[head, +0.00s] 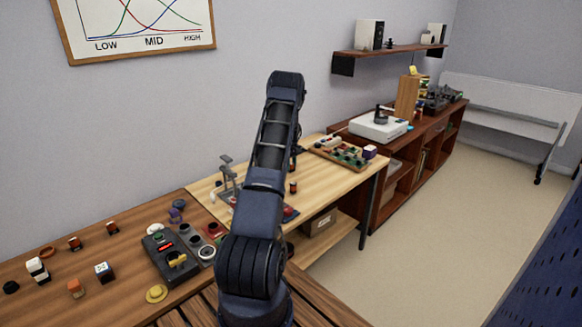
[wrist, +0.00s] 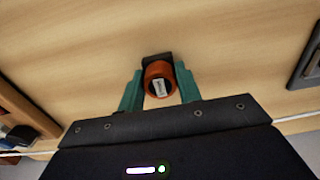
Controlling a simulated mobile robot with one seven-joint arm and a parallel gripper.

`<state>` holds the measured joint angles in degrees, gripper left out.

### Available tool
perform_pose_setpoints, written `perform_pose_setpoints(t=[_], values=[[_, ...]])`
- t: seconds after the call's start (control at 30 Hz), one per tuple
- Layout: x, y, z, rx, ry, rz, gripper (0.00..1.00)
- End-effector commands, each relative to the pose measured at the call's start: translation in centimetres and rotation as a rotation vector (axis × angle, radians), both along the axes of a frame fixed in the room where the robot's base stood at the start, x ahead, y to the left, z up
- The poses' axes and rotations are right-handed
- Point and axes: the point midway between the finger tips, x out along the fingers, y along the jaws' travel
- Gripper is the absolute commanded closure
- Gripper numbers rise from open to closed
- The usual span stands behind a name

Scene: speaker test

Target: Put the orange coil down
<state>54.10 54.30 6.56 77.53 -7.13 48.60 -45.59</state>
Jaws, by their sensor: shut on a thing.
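In the wrist view, my gripper (wrist: 159,76) is shut on the orange coil (wrist: 149,75). The coil is a small round orange thing with a dark middle and a pale label, held between two green fingers. A black piece shows right behind it. Light wood lies beyond; I cannot tell whether the coil touches it. In the head view, my arm hides most of my gripper. A small dark and orange thing (head: 293,187) shows just right of the arm over the light wooden table (head: 322,189), probably the held coil.
A board with several small parts (head: 340,153) is at the table's far end. A grey stand (head: 228,175) is on the table's left part. The nearer brown bench (head: 125,290) holds a dark control box (head: 170,257) and several loose parts. Bare wood surrounds the coil in the wrist view.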

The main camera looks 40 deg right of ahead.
Motion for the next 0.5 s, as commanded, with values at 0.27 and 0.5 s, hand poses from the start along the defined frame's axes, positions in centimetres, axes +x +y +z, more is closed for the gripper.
perform_pose_setpoints(t=[0.27,0.5], values=[[0.03,-0.03,-0.41,-0.001,-0.001,0.0,0.91],[0.02,-0.02,-0.7,-0.001,-0.001,0.0,0.52]])
